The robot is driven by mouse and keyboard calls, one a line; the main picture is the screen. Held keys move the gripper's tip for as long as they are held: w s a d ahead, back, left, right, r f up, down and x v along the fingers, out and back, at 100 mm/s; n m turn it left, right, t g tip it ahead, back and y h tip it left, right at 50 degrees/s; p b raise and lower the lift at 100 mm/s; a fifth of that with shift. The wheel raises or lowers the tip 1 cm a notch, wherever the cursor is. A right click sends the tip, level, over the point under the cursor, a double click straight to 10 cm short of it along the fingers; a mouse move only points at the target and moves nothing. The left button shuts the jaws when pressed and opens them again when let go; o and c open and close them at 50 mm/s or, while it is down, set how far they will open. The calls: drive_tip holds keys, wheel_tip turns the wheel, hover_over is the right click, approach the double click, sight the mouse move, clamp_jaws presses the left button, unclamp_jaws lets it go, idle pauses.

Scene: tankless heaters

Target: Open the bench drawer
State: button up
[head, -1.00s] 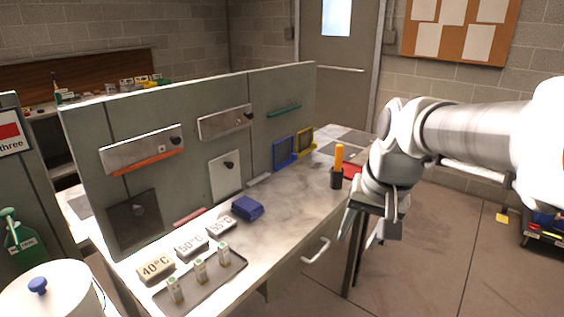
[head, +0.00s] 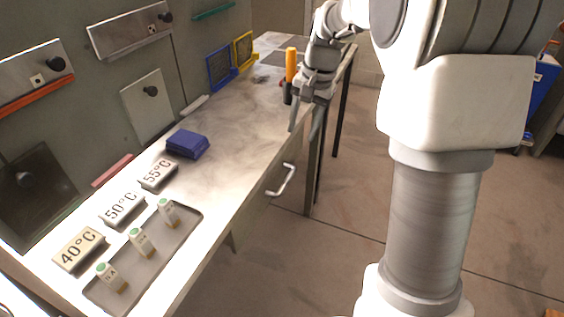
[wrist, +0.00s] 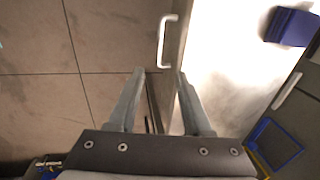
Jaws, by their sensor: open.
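The bench drawer's white handle (head: 282,181) sticks out from the front of the bench (head: 222,147), below the worktop edge. The handle also shows in the wrist view (wrist: 165,41), beyond my fingertips and slightly right of the middle. The drawer front is mostly hidden under the worktop, and it looks flush with the bench. My gripper (head: 308,118) is above and behind the handle in the head view, near the bench's front edge. In the wrist view my gripper (wrist: 160,78) is open, with two grey fingers apart and nothing between them. It does not touch the handle.
On the worktop are a tray (head: 181,240) with small vials, temperature blocks (head: 123,207), a blue block (head: 187,145) and an orange-handled tool (head: 291,66) close to my gripper. An upright panel (head: 75,101) backs the bench. The floor before the drawer is clear.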

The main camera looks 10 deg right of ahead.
sight(287, 179)
drive_tip(key=f+b, duration=0.1)
drive_tip(key=f, duration=0.4)
drive_tip(key=w+a+f+b, duration=0.1)
drive_tip(key=f+b, duration=0.1)
drive_tip(key=f, duration=0.4)
drive_tip(key=w+a+f+b, duration=0.1)
drive_tip(key=f+b, duration=0.1)
drive_tip(key=f, duration=0.4)
drive_tip(key=shift+w+a+f, duration=0.1)
drive_tip(key=shift+a+f, duration=0.05)
drive_tip(key=shift+a, duration=0.1)
clamp_jaws()
idle(0.7)
